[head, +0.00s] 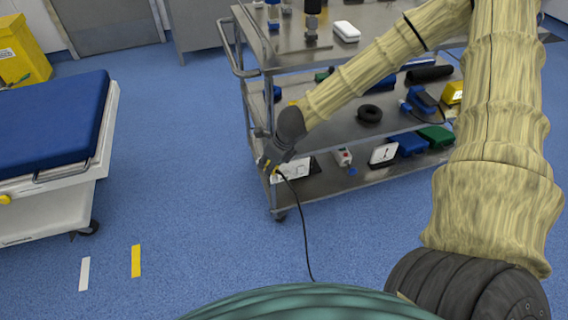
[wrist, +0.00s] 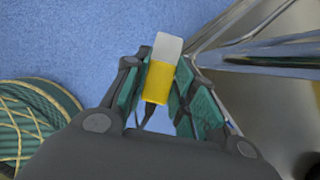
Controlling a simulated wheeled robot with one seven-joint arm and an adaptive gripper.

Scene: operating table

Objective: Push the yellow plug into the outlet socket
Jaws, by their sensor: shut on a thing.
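My gripper (wrist: 160,78) is shut on the yellow plug (wrist: 157,83) in the wrist view, with the two green-padded fingers on either side of it. A pale grey block (wrist: 167,46) sits at the plug's far end; I cannot tell whether it is part of the plug. A dark cable leaves the near end. In the head view my gripper (head: 268,163) is at the cart's front left corner, and the cable (head: 301,225) hangs to the floor. A white panel (head: 292,171), seemingly the outlet, is just right of the gripper and partly hidden. Contact between plug and socket cannot be seen.
The metal cart (head: 345,187) holds several items on its shelves, including a black ring (head: 369,114) and a white dial box (head: 384,154). In the wrist view its metal rails (wrist: 270,55) are close right of the gripper. A blue-topped bed (head: 50,125) stands left, with clear floor between.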

